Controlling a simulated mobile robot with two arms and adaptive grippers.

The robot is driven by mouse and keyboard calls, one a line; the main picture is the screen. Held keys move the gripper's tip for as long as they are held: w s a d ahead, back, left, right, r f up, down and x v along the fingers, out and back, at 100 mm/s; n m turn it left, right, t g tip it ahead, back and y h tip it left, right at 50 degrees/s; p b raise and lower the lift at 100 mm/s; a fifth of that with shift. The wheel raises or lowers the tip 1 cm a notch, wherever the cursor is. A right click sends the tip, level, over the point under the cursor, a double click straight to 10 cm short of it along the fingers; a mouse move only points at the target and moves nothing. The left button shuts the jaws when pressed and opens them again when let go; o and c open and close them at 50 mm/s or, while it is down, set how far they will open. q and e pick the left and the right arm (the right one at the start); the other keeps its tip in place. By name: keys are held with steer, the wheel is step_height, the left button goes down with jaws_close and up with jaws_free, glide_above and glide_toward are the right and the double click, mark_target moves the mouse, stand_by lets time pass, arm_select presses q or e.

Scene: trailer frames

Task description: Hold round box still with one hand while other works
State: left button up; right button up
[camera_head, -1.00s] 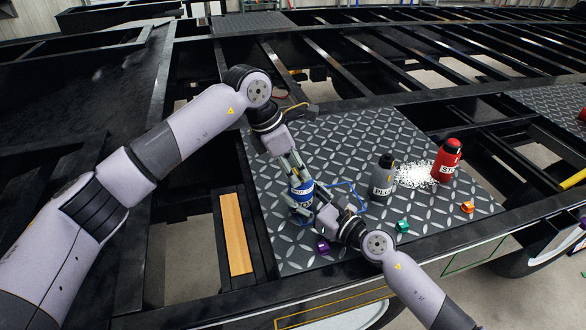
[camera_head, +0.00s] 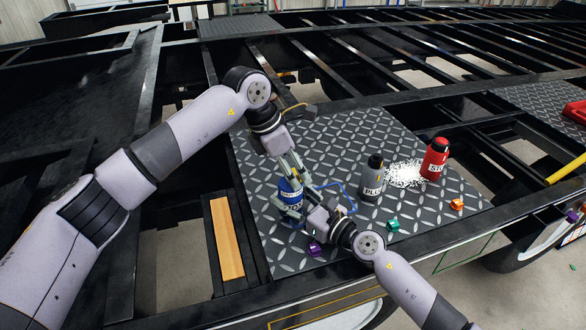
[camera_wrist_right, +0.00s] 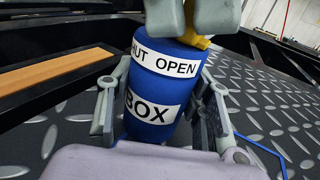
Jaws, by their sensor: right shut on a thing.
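The round blue box (camera_head: 290,190) stands upright on the diamond-plate deck. In the right wrist view the box (camera_wrist_right: 168,90) shows white labels reading "OPEN" and "BOX". My right gripper (camera_head: 300,212) is shut on the lower part of the box, with a finger on each side in the wrist view (camera_wrist_right: 160,112). My left gripper (camera_head: 289,172) reaches down from above onto the top of the box. Its fingers (camera_wrist_right: 198,28) hide most of the lid, so I cannot tell whether they are closed on it. A small yellow part (camera_wrist_right: 196,43) shows beside them.
A grey bottle (camera_head: 371,178) and a red bottle (camera_head: 435,160) stand to the right, with white granules (camera_head: 405,174) between them. Small purple (camera_head: 315,250), green (camera_head: 393,225) and orange (camera_head: 457,204) pieces lie near the front edge.

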stand_by(0.3)
steer(key=o, duration=1.3)
arm_select(q)
steer(key=v, duration=1.2)
steer(key=shift+d, duration=0.1)
arm_select(e)
steer(key=shift+o, duration=0.2)
steer(key=shift+d, duration=0.1)
